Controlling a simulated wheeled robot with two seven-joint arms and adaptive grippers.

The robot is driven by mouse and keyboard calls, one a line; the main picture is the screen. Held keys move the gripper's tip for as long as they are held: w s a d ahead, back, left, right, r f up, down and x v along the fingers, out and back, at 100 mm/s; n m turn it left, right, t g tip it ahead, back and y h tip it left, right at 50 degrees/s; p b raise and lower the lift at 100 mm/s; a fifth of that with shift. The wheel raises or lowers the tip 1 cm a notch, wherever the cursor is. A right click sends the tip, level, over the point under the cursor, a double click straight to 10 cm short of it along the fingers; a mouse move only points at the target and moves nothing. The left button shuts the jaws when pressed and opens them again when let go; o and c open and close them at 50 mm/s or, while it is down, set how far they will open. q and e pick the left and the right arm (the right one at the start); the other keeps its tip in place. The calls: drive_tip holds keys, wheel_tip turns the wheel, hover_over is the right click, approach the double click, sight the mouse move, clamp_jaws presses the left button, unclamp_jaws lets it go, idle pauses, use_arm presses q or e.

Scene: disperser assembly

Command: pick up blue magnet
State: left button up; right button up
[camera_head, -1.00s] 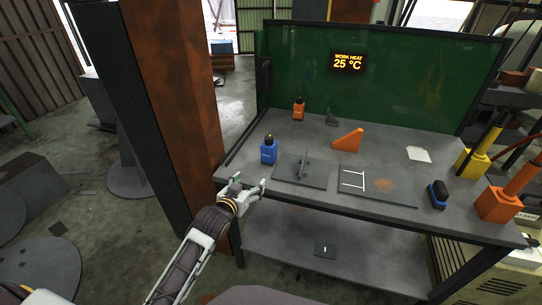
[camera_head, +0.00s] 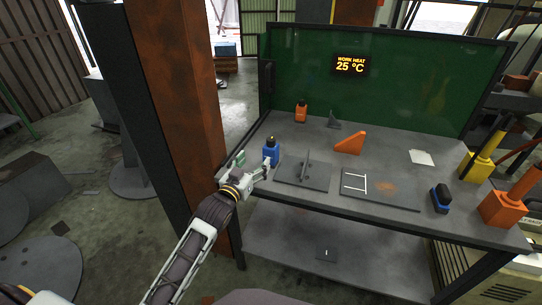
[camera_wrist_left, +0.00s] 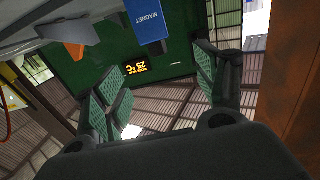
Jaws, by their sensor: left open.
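The blue magnet (camera_head: 271,152) stands upright at the left front edge of the workbench, with a dark top. In the left wrist view the blue magnet (camera_wrist_left: 148,22) shows its "MAGNET" lettering at the top of the picture, ahead of the fingers and partly cut off by the frame. My left gripper (camera_head: 254,162) is open at the magnet's left, close to it. One finger overlaps the magnet's lower left side in the head view; I cannot tell whether they touch. In the left wrist view the fingers of my left gripper (camera_wrist_left: 160,84) are spread with nothing between them. My right gripper is not in view.
A rusty column (camera_head: 180,80) stands left of the bench.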

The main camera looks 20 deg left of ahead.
use_arm(q)
drive_tip(key=shift+w, duration=0.1)
approach(268, 144)
drive_tip(key=shift+w, duration=1.3)
drive_tip(key=shift+w+d+b, duration=0.3)
drive_tip(key=shift+w+b, duration=0.1)
drive_tip(key=shift+w, duration=0.55)
drive_tip(key=shift+w+d, duration=0.1)
drive_tip(key=shift+w, duration=0.85)
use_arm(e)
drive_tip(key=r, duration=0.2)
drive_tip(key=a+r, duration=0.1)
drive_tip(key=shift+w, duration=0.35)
use_arm(q)
drive_tip(key=shift+w, duration=0.1)
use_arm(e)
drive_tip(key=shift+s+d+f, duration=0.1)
